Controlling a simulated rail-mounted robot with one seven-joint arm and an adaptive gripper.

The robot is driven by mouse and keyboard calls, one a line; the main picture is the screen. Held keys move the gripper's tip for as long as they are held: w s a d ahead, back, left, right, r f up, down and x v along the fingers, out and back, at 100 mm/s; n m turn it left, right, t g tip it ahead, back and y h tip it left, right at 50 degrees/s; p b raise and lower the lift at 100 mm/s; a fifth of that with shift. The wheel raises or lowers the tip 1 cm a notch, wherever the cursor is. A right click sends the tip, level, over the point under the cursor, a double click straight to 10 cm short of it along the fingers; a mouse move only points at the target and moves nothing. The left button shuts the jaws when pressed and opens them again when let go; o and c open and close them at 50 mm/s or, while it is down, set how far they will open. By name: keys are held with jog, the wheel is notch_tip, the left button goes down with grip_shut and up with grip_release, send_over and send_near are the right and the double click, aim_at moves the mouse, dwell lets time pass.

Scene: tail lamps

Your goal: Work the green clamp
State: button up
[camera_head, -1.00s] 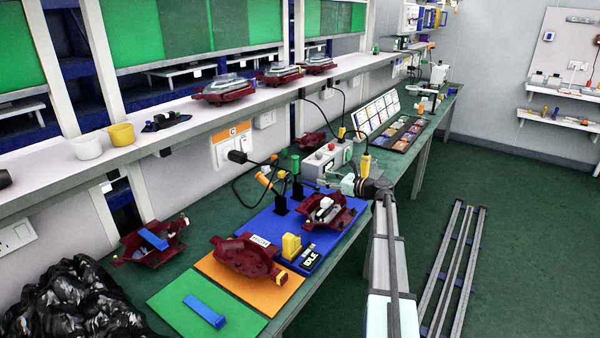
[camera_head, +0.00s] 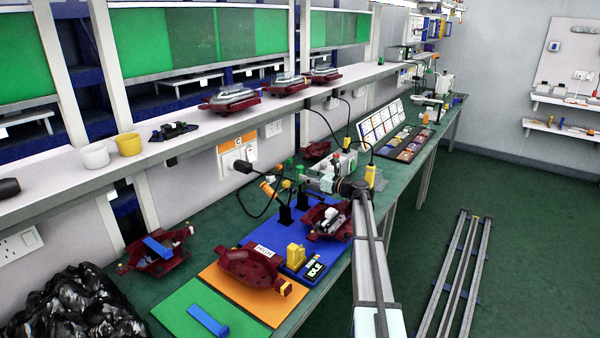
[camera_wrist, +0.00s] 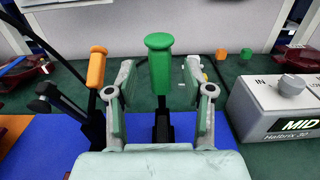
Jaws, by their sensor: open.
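The green clamp's handle (camera_wrist: 160,62) stands upright in the middle of the wrist view, on a black base. My gripper (camera_wrist: 159,82) is open, with one finger on each side of the green handle. A small gap shows on both sides, so the fingers look apart from it. An orange-handled clamp (camera_wrist: 96,68) leans just left of my left finger. In the head view my gripper (camera_head: 322,178) is over the back of the blue mat (camera_head: 246,238), by the clamps; there it partly hides them.
A grey control box reading MID (camera_wrist: 283,108) stands close on the right. Another housing (camera_head: 250,266) lies on the orange mat.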

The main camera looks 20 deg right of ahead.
aim_at(303, 173)
jog(key=shift+x, duration=2.15)
grip_shut()
